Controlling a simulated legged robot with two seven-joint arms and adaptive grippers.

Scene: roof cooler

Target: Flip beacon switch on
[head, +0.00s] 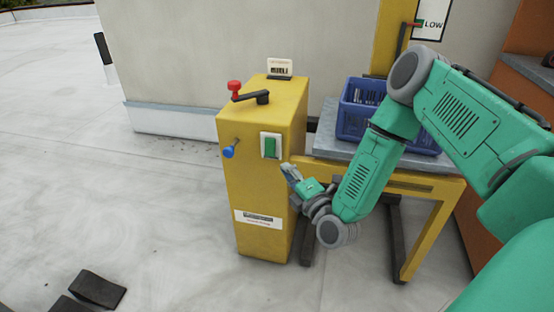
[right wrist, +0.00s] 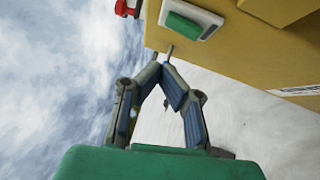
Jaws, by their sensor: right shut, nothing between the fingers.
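A green rocker switch (head: 270,147) in a white frame sits on the front face of a yellow box (head: 240,185). The switch (right wrist: 185,27) also shows near the top of the right wrist view. My right gripper (head: 287,168) is shut and empty, just below and to the right of the switch in the head view. In the right wrist view its fingertips (right wrist: 162,56) meet and point toward the yellow box, a little below the switch and apart from it. Whether the switch is on cannot be told. My left gripper is not in view.
The box also carries a red-knobbed crank (head: 248,95) on top and a blue knob (head: 229,152) on its front. A blue crate (head: 352,122) stands on a yellow-framed table at right. The roof floor at left is mostly clear; dark blocks (head: 97,289) lie at lower left.

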